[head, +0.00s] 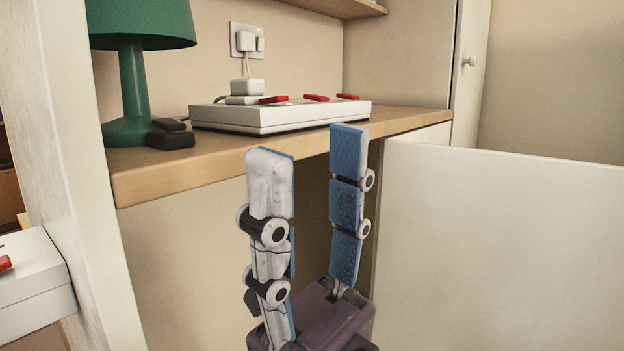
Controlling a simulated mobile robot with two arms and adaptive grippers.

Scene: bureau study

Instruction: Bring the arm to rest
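My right gripper (308,160) stands upright in the middle of the head view, in front of the desk's front edge. Its two fingers, with blue pads on the inner faces, are spread well apart. Nothing is between them. The fingertips reach up to about the height of the desk top in the picture. My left gripper is not in the head view.
The wooden desk top (160,181) holds a green lamp (135,85), a dark object (170,137) and a white box with red parts (280,116). A pale panel (510,245) stands at the right. Another white box (32,281) is at the left.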

